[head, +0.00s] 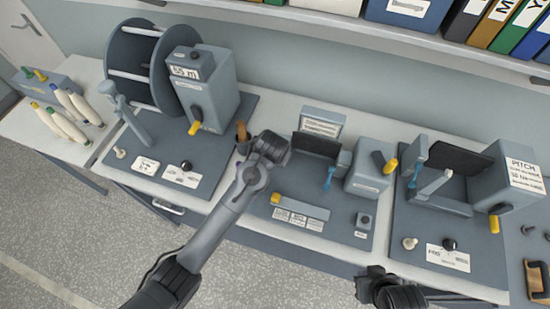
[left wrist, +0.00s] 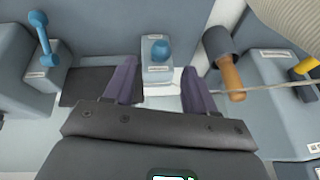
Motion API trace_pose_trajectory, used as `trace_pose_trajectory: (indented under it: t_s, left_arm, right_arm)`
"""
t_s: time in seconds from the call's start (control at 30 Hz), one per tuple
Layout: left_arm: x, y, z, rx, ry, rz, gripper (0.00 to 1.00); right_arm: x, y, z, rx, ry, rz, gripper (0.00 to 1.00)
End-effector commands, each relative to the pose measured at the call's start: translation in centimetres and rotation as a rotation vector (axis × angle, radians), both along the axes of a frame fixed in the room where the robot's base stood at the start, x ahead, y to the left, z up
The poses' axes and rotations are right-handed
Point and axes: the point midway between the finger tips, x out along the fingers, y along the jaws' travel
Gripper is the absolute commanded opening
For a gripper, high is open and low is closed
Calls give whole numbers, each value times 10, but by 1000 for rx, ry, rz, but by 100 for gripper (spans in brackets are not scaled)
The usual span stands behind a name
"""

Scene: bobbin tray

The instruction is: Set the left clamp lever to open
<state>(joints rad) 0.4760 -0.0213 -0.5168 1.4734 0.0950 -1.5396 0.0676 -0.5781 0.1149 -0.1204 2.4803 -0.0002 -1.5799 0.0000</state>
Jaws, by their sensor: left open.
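In the left wrist view, a blue lever (left wrist: 160,50) on a small grey block with white labels shows between my fingertips, seen nearly end-on; it appears to be the left clamp lever. My left gripper (left wrist: 157,82) is open around its line of sight, and I cannot tell whether it touches. In the head view my left gripper (head: 274,147) hides that lever. A second blue lever (left wrist: 42,42) stands at the left of the wrist view and shows in the head view (head: 329,178), right of the gripper. My right gripper (head: 378,288) is low in the head view, its jaws unclear.
A grey box with a yellow-tipped handle (head: 372,168) stands right. A large reel (head: 140,65) stands at back left.

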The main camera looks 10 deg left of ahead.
Motion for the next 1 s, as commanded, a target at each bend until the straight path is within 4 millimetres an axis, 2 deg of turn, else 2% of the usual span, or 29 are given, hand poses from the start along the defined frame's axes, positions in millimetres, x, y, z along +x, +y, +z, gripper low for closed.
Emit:
trace_pose_trajectory:
  t_s: [0.2, 0.4, 0.6, 0.9, 0.93, 1.0]
  left_arm:
    - [15, 1, -34, 1, 3, 1, 56]
    - [25, 1, -57, 0, 1, 0, 56]
    - [30, 1, -67, 0, 0, 0, 56]
    - [31, 1, -69, 0, -1, 0, 56]
    - [31, 1, -69, 0, -1, 0, 54]
    - [30, 1, -69, 0, -1, 0, 44]
  right_arm:
    - [-3, 0, -1, 0, 6, 0, 0]
    - [-2, -1, -2, -3, 6, 1, 0]
    - [-2, -2, -2, -9, 4, 5, 0]
    - [-1, -2, -1, -10, 3, 5, 0]
    - [-1, -2, -1, -10, 3, 5, 0]
    - [-1, -2, -1, -9, 3, 6, 0]
